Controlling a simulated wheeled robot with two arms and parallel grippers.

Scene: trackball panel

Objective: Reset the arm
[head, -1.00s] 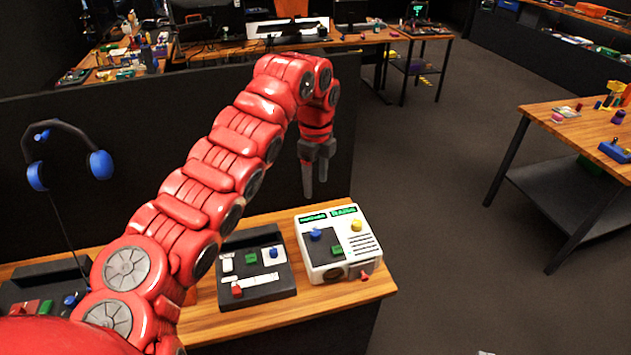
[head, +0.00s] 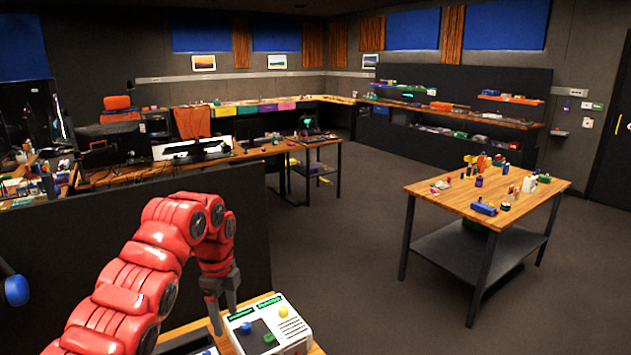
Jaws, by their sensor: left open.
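My left arm, red and segmented, comes in from the lower left of the head view. Its dark grey gripper (head: 222,310) points down with its two fingers apart and nothing between them. It hangs at the back left of a white panel box (head: 292,337) with a blue knob, a yellow knob and green labels. I cannot tell whether the fingertips touch the box. The lower part of the box is cut off by the picture's edge. My right gripper is out of view.
The near wooden bench (head: 262,300) shows only at the bottom edge. A dark partition (head: 110,235) stands behind it. A wooden table (head: 455,200) with several small items stands at the right. Open grey floor (head: 345,240) lies between.

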